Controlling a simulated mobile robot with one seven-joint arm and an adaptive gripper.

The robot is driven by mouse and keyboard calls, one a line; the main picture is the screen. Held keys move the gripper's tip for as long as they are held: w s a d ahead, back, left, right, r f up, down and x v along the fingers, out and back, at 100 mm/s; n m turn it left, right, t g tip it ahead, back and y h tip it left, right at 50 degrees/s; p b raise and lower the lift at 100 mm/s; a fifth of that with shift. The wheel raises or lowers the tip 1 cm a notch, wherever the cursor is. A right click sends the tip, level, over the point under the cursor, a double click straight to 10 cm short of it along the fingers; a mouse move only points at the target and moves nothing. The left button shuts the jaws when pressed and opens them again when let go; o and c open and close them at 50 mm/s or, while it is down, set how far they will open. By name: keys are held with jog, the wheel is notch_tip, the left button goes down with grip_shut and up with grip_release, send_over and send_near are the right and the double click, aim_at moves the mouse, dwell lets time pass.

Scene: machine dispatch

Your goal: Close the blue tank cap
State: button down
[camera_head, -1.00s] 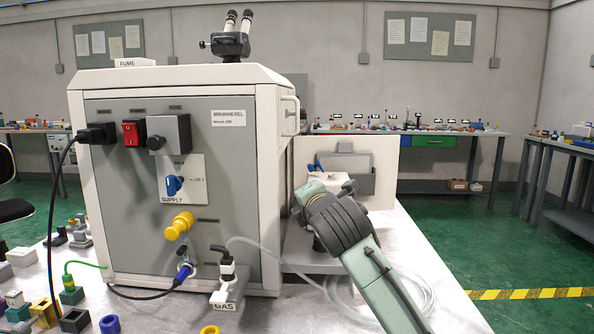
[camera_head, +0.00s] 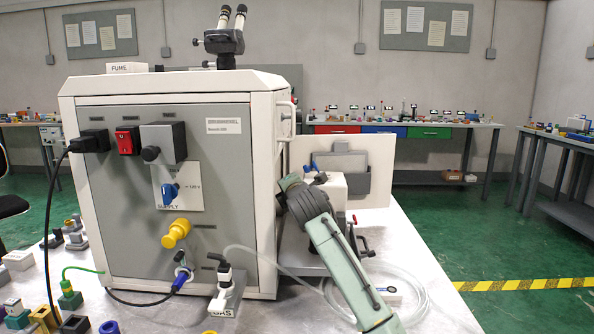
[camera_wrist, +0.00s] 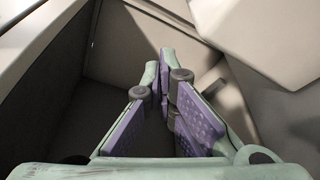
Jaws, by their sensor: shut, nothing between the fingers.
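I cannot tell for certain which part is the blue tank cap. A small blue part (camera_head: 316,171) shows at the top of a white device (camera_head: 333,188) on the right of the large machine. My arm crosses in front of this device, and its end goes out of sight beside the machine's right wall. In the wrist view my gripper (camera_wrist: 166,72) has its purple-padded fingers together at the tips, with nothing held. It points into a dark grey recess between pale walls. No blue cap shows in the wrist view.
A clear hose (camera_head: 405,305) lies coiled at the right. Small parts crowd the table's left front.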

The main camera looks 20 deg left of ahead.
aim_at(310, 168)
jog(key=shift+w+d+r+p, duration=0.2)
jog(key=shift+w+p, duration=0.25)
jog(key=shift+w, duration=0.3)
jog(key=shift+w+d+r+p, duration=0.15)
jog(key=shift+w+r+p, duration=0.2)
jog(key=shift+w, duration=0.45)
jog(key=shift+w+d+r+p, duration=0.1)
jog(key=shift+w+d+p, duration=0.1)
jog(key=shift+w+p, duration=0.45)
